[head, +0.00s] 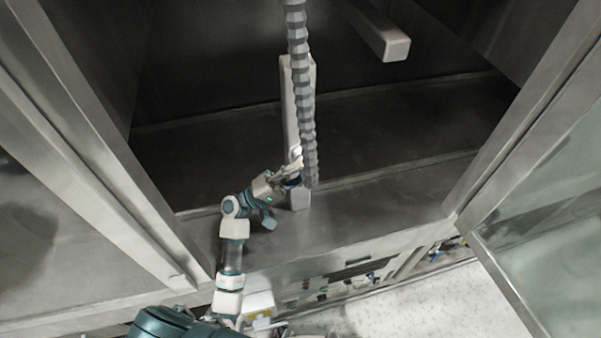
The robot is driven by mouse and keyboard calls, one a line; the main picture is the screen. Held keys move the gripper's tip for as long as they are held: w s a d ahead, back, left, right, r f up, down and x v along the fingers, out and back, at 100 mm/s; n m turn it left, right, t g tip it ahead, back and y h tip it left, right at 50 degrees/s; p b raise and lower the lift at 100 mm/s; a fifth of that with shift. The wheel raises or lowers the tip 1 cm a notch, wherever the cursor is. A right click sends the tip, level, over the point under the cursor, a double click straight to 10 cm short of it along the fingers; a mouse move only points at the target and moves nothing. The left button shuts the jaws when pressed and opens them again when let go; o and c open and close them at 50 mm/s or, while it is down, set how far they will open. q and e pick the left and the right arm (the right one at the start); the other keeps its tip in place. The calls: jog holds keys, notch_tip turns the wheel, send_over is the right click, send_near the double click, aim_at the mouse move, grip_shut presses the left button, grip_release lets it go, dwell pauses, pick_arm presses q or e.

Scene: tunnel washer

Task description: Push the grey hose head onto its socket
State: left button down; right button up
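The grey ribbed hose (302,90) hangs from the top of the head view. Its lower end (310,178) is just above the front ledge of the open washer bay. My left gripper (295,170) is right at the left side of that end, by a small dark blue part. The fingers are small and partly hidden, so I cannot tell whether they grip the hose. I cannot make out a socket for certain. My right gripper is not in view.
A long pale bar (289,105) stands behind the hose, its foot (300,199) on the ledge. A second pale bar (385,38) juts in at the upper right. A glass door (545,225) stands open at right. The ledge right of the hose is clear.

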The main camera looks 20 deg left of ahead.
pick_arm(q)
jog(key=c, duration=0.6)
grip_release()
jog(key=shift+s+d+b, duration=0.2)
jog(key=shift+s+d, duration=0.85)
jog(key=shift+s, duration=0.5)
jog(key=shift+s+d+b, duration=0.15)
jog(key=shift+s+d, duration=0.85)
jog(key=shift+s, duration=0.5)
jog(key=shift+s+d+b, duration=0.2)
jog(key=shift+s+d, duration=0.85)
jog(key=shift+s, duration=0.5)
